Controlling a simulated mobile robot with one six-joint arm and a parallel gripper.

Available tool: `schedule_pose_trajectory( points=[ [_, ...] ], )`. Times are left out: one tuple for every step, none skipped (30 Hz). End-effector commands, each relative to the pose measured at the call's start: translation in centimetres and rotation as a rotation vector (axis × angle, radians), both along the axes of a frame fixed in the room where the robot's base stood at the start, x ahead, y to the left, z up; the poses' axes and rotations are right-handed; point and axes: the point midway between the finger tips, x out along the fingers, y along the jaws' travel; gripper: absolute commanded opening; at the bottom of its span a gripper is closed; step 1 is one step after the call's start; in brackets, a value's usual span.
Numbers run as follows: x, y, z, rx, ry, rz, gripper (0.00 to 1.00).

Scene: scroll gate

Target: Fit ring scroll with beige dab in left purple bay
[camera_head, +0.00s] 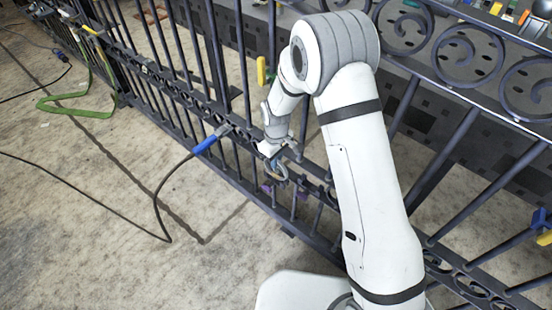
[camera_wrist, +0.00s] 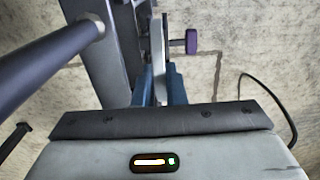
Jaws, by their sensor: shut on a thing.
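My gripper (camera_head: 279,158) is low against the dark metal gate (camera_head: 228,110), its jaws shut on a grey ring-shaped scroll (camera_head: 276,174). In the wrist view the scroll shows edge-on as a thin grey piece (camera_wrist: 158,45) between the blue fingers of my gripper (camera_wrist: 160,88). I cannot make out a beige dab on it. A purple marker (camera_head: 267,188) shows just below the scroll at the gate's lower bars. A purple block on a stem (camera_wrist: 191,41) stands right of the scroll in the wrist view. The bay is partly hidden, and I cannot tell whether the scroll touches its bars.
A blue-handled clamp with a black cable (camera_head: 205,144) is on the gate left of my gripper. A yellow tag (camera_head: 261,70) marks an upper bar. A green strap (camera_head: 75,105) lies far left. Small items (camera_head: 505,12) lie behind the gate. The concrete floor in front is mostly open.

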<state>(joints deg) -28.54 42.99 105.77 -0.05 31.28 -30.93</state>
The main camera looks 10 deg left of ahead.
Motion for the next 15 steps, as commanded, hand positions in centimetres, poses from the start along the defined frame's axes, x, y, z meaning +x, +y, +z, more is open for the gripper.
schedule_pose_trajectory(
  points=[
    [0.02, 0.01, -0.09, 0.0, 0.0, 0.0, 0.0],
    [0.02, 0.01, -0.12, 0.0, 0.0, 0.0, 0.0],
    [0.02, 0.01, -0.17, 0.0, 0.0, 0.0, 0.0],
    [0.02, 0.01, -0.21, 0.0, 0.0, 0.0, 0.0],
    [0.02, 0.01, -0.24, 0.0, 0.0, 0.0, 0.0],
    [0.02, 0.01, -0.29, 0.0, 0.0, 0.0, 0.0],
    [0.02, 0.01, -0.33, 0.001, -0.001, 0.0, 0.0],
    [0.02, 0.01, -0.36, 0.001, -0.001, 0.0, 0.0],
    [0.03, -0.01, -0.41, 0.001, -0.001, 0.0, 0.0],
    [0.04, -0.03, -0.45, 0.001, -0.001, -0.001, 0.0],
    [0.05, -0.04, -0.48, 0.001, -0.001, -0.001, 0.0],
    [0.05, -0.04, -0.53, 0.001, -0.001, -0.001, 0.0],
    [0.05, -0.04, -0.57, 0.001, -0.001, -0.001, 0.0],
    [0.05, -0.04, -0.6, 0.001, -0.001, -0.001, 0.0],
    [0.05, -0.04, -0.65, 0.001, -0.001, -0.001, 0.0]
  ],
)
